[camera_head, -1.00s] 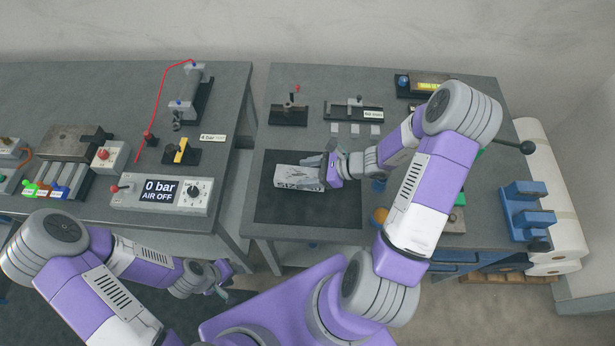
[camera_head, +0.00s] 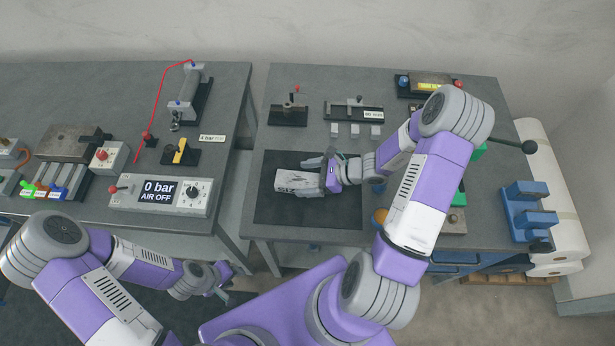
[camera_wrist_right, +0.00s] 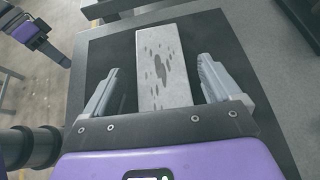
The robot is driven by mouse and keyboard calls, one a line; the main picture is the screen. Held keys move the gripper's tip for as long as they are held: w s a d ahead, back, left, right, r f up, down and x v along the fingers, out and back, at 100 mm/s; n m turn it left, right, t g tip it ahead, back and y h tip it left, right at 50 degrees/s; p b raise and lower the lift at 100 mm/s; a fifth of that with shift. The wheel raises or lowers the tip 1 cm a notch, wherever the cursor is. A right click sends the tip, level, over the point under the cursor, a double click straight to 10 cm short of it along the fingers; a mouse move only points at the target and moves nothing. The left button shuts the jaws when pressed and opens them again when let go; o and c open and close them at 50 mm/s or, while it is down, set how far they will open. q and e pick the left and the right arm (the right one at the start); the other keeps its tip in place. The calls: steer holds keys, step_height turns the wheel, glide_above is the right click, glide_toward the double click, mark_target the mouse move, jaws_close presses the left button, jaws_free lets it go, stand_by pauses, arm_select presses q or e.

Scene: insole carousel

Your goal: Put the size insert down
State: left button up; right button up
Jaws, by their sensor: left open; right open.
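The size insert is a light grey block with dark marks on its top (camera_head: 297,180). It lies on the black mat (camera_head: 285,212) on the right table. In the right wrist view the insert (camera_wrist_right: 163,68) lies between the two fingers, with a gap on both sides. My right gripper (camera_head: 312,175) is open around its near end; the same gripper also shows in the right wrist view (camera_wrist_right: 160,90). My left gripper (camera_head: 222,279) is open and empty, low in front of the left table.
A control box (camera_head: 160,192) reading "0 bar AIR OFF" stands on the left table. Small fixtures (camera_head: 289,112) and several small grey blocks (camera_head: 354,130) stand behind the mat. Blue holders (camera_head: 527,210) are at the right edge. The mat's left and front parts are bare.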

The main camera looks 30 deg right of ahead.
steer(key=shift+r, duration=0.2)
steer(key=p+v, duration=0.1)
steer(key=v, duration=1.1)
steer(key=shift+p, duration=0.3)
steer(key=shift+f, duration=0.1)
